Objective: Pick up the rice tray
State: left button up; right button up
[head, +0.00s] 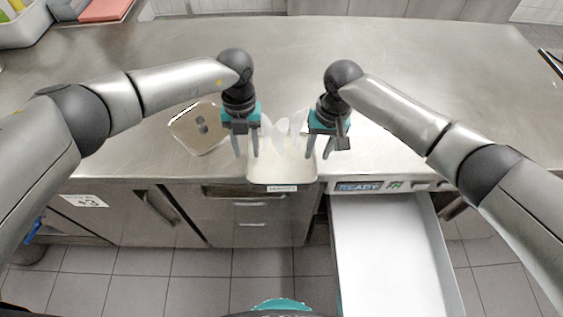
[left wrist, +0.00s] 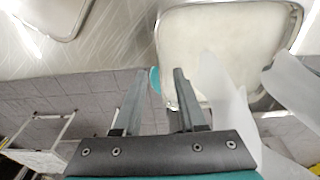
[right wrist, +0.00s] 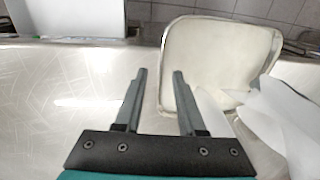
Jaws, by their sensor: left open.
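The rice tray (head: 270,170) is a shallow whitish tray with rounded corners. It lies at the counter's front edge, with a small label on its front. It also shows in the left wrist view (left wrist: 215,40) and the right wrist view (right wrist: 220,45). My left gripper (head: 246,153) is open at the tray's left side; in its wrist view the near rim shows between the fingertips. My right gripper (head: 319,154) is open at the tray's right side, with the rim between its fingertips in its wrist view. I cannot tell whether any finger touches the tray.
White translucent pieces (head: 281,132) stand at the tray's back.

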pick_arm(q)
jog(key=shift+s+f, duration=0.1)
jog(key=shift+f, duration=0.8)
pick_arm(e)
jog(key=shift+f, duration=0.85)
pick_arm(q)
grip_shut()
pick_arm(e)
grip_shut()
pick_arm(q)
jog(key=shift+r, duration=0.1)
pick_arm(e)
jog(key=shift+w+r, duration=0.1)
